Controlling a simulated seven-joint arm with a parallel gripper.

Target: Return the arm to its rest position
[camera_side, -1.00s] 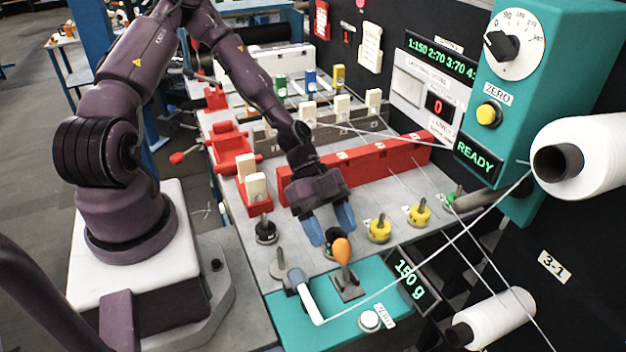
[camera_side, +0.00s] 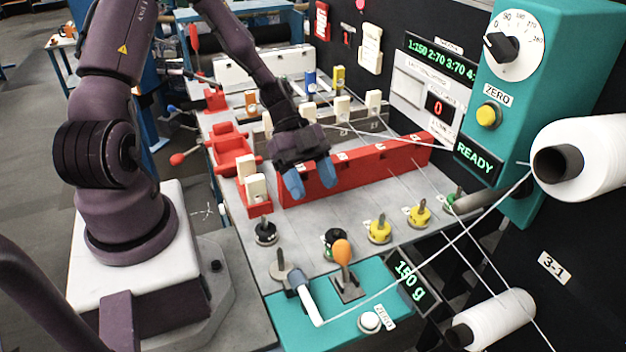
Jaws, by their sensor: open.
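My gripper (camera_side: 310,180) has dark jaws with two blue fingertips, pointing down. The fingertips are apart with nothing visible between them. The gripper hangs above the table, in front of the long red slotted block (camera_side: 365,168), and hides part of that block's left end. My arm reaches in from the upper left.
Black (camera_side: 265,233), dark green (camera_side: 337,242) and yellow (camera_side: 379,230) knobbed pegs stand on the grey table in front. An orange-topped lever (camera_side: 342,254) rises from the teal scale (camera_side: 375,300). White threads run to a spool (camera_side: 585,157) at right. A red rack (camera_side: 233,153) stands left.

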